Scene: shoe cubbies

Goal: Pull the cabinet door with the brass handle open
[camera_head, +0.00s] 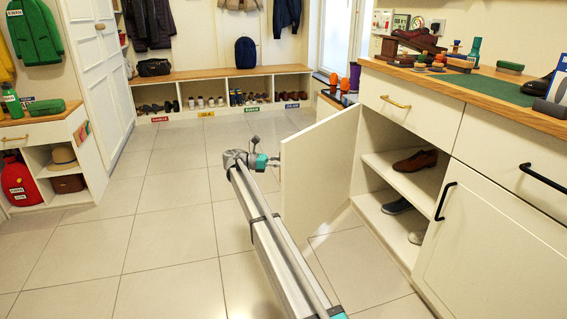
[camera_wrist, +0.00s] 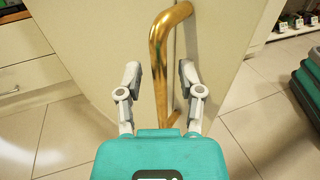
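The cabinet door (camera_head: 320,172) stands swung wide open on the right, and shelves show in the cabinet behind it. The brass handle (camera_wrist: 158,60) is upright and close ahead in the wrist view; it is hidden in the head view. My gripper (camera_wrist: 160,76) is open, with one finger on each side of the handle's lower part. Gaps show between the fingers and the handle, so it is not clamped. In the head view my gripper (camera_head: 262,161) is beside the door's free edge.
Brown shoes (camera_head: 415,162) and grey shoes (camera_head: 397,206) sit on the open cabinet's shelves. A drawer with a brass pull (camera_head: 396,102) is above it, and a closed door with a black handle (camera_head: 445,201) is to its right. The tiled floor (camera_head: 170,240) on the left is clear.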

